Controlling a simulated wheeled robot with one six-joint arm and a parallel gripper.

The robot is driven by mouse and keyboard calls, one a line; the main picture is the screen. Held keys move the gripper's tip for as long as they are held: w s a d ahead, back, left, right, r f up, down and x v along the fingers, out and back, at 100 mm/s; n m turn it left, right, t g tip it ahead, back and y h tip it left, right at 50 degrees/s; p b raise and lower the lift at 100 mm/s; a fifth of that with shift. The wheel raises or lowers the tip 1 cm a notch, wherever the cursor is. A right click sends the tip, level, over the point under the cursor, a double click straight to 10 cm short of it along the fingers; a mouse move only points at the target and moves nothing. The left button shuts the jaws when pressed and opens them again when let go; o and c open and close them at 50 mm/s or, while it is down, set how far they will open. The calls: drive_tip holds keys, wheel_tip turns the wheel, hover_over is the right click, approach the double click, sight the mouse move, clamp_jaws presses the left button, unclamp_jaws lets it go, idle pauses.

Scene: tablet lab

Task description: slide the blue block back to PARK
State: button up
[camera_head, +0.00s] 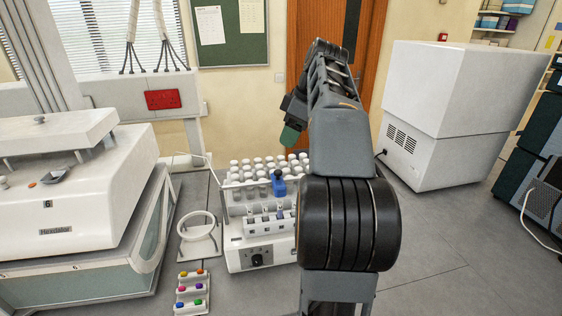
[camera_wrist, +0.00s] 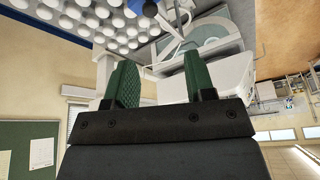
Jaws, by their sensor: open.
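The blue block (camera_head: 278,186) sits at the front of a white-capped vial rack (camera_head: 236,190) on a white bench unit (camera_head: 248,259) with a dial. I cannot read a PARK mark in either view. My gripper (camera_head: 291,136) hangs above and behind the block, apart from it, with its green fingers pointing down. In the wrist view the two green fingers (camera_wrist: 158,62) stand apart with nothing held between them. My arm hides the unit's right side.
A white ring on a stand (camera_head: 197,226) and a small tray of coloured pieces (camera_head: 192,291) stand left of the unit. A large white machine (camera_head: 60,195) fills the left. A white cabinet (camera_head: 440,115) stands at the back right. The grey bench front right is clear.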

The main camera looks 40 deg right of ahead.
sight(278, 171)
drive_tip(key=shift+n, duration=0.5)
drive_tip(key=x, duration=0.3)
drive_tip(key=d+x, duration=0.1)
drive_tip(key=x, duration=0.7)
drive_tip(key=shift+d+f+b, duration=0.2)
drive_tip(key=shift+f+b, duration=0.1)
drive_tip(key=shift+f, duration=0.05)
drive_tip(key=shift+c, duration=0.2)
clamp_jaws()
